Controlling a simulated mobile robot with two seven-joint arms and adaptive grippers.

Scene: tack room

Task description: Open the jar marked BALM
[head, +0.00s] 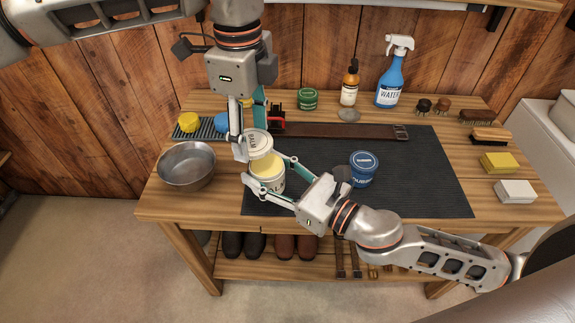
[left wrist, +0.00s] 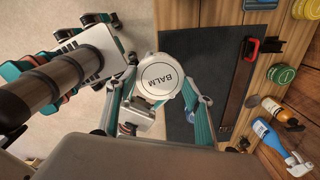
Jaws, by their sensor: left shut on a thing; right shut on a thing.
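The BALM jar (head: 268,186) stands on the dark mat near its left front corner. Its mouth is uncovered and shows pale yellow contents. The white lid marked BALM (head: 259,141) is apart from the jar, a little above it and towards its back edge. My left gripper (head: 254,147) comes from above and is shut on the lid. The lid also shows face-on in the left wrist view (left wrist: 161,78), where it hides the jar. My right gripper (head: 266,178) comes from the right and is shut around the jar's body.
A blue tin (head: 363,170) stands on the mat (head: 420,180) right of the jar. A metal bowl (head: 187,166) is close at the left. A brown strap (head: 340,131), green tin (head: 308,99), amber bottle (head: 349,87) and blue spray bottle (head: 391,78) are behind. The mat's right half is clear.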

